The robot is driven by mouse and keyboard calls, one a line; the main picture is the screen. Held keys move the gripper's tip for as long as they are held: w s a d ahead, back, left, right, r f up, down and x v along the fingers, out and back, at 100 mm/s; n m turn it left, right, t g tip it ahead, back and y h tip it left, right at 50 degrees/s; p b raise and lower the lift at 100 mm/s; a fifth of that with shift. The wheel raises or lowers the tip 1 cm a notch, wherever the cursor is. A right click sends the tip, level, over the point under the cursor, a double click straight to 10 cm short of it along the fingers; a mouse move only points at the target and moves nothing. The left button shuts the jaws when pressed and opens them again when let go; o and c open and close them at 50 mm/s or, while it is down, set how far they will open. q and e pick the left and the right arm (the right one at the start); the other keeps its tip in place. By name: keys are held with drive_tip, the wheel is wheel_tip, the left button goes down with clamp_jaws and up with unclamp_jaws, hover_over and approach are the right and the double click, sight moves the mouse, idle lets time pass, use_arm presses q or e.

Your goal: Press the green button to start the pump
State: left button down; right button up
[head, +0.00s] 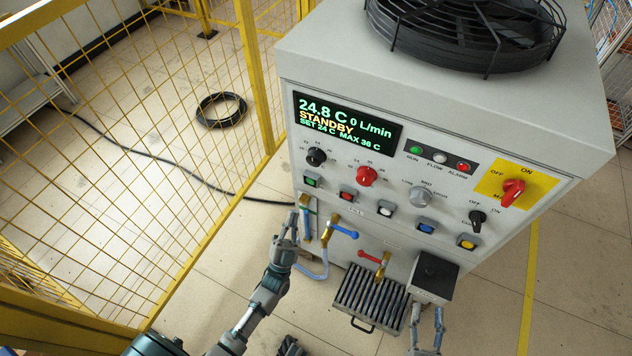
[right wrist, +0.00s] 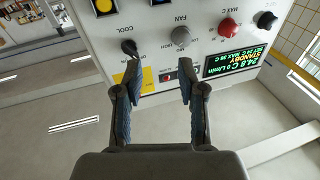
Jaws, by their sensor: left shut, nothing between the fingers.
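The green button (head: 312,181) is a small square lit button at the left end of a row on the front of the grey cabinet (head: 330,75). My left gripper (head: 292,216) is shut and empty. In the head view it shows below and a little left of the green button, apart from it, beside the hose fittings. The display (head: 345,122) reads 24.8 C, 0 L/min, STANDBY. My right gripper (head: 426,312) is open and empty, low in front of the cabinet. In the right wrist view, its spread fingers (right wrist: 153,80) have nothing between them.
Red (head: 347,197), white (head: 385,210), blue (head: 427,226) and yellow (head: 468,242) buttons continue the row. A blue-handled valve (head: 342,232), a red-handled valve (head: 372,258), a slatted tray (head: 369,297) and a black-topped box (head: 436,275) jut out below. A yellow mesh fence (head: 130,150) stands left.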

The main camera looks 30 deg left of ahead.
sight(311, 180)
use_arm(q)
drive_tip(key=w+b, duration=0.3)
drive_tip(key=w, duration=0.5)
drive_tip(key=shift+w+a, duration=0.2)
drive_tip(key=shift+w, duration=0.15)
use_arm(e)
drive_tip(key=s+r+m+t, duration=0.1)
drive_tip(key=s+r+t, duration=0.2)
drive_tip(key=r+t, duration=0.3)
drive_tip(key=shift+s+r+t+y, duration=0.3)
drive_tip(key=shift+r+y, duration=0.1)
drive_tip(key=shift+r, duration=0.2)
use_arm(q)
drive_tip(key=shift+a, duration=0.25)
use_arm(e)
drive_tip(key=shift+w+a, duration=0.15)
drive_tip(key=shift+a, duration=0.2)
use_arm(q)
drive_tip(key=shift+d, duration=0.15)
use_arm(e)
drive_tip(key=shift+d, duration=0.2)
use_arm(q)
drive_tip(key=shift+w, duration=0.1)
use_arm(e)
drive_tip(key=shift+a, duration=0.1)
use_arm(q)
drive_tip(key=shift+w, duration=0.3)
use_arm(e)
drive_tip(key=shift+f, duration=0.1)
